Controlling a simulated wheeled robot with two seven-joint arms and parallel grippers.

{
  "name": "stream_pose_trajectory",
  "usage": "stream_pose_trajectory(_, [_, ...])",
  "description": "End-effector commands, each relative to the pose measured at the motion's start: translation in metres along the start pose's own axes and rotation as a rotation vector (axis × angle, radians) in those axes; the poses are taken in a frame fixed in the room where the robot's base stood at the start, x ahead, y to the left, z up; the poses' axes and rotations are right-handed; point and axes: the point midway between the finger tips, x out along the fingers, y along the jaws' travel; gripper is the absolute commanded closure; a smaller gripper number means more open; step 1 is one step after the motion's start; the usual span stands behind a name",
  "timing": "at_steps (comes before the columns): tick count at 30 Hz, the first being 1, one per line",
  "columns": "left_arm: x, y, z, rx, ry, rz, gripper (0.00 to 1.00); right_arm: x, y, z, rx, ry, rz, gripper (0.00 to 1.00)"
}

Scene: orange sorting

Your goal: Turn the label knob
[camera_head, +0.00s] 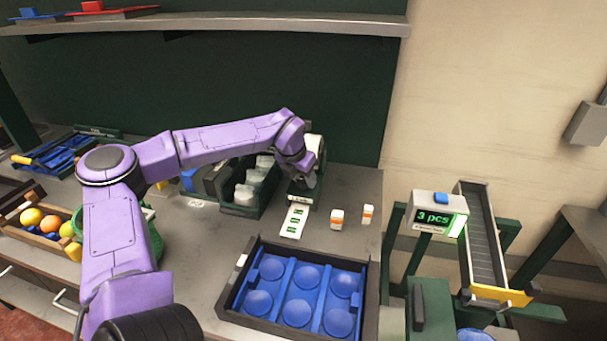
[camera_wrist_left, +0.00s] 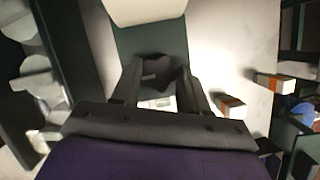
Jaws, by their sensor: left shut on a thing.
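The label machine (camera_head: 315,147) stands at the back of the bench, with a pale top and dark green body. A strip of labels with green marks (camera_head: 294,220) runs out of its front onto the bench. My left gripper (camera_head: 305,180) is down at the front of the machine. In the left wrist view, the fingers of my left gripper (camera_wrist_left: 160,90) are shut on a dark knob (camera_wrist_left: 157,68) on the machine's dark face. The arm hides most of the knob in the head view. My right gripper is not in view.
Two small white-and-orange boxes (camera_head: 337,219) stand right of the strip. A blue tray with round hollows (camera_head: 238,297) lies in front. A dark bin of clear packs (camera_head: 229,207) is left of the machine.

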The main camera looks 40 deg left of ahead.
Motion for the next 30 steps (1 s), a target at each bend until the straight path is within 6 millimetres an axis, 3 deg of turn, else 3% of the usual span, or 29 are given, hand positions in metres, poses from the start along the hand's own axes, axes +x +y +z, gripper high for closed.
stream_pose_trajectory(17, [-0.0008, 0.0007, 0.0010, 0.026, -0.003, -0.010, 0.87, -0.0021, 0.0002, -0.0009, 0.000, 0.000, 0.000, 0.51])
stream_pose_trajectory(18, [-0.0008, 0.0006, 0.0010, 0.025, -0.003, -0.010, 0.43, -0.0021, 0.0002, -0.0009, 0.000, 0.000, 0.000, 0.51])
stream_pose_trajectory(19, [-0.0007, 0.0006, 0.0010, 0.025, -0.003, -0.010, 0.33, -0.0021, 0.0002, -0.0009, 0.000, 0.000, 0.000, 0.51])
stream_pose_trajectory(30, [-0.0066, 0.0003, 0.0010, 0.026, -0.004, -0.011, 0.31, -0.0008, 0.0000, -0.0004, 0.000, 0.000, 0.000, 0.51])
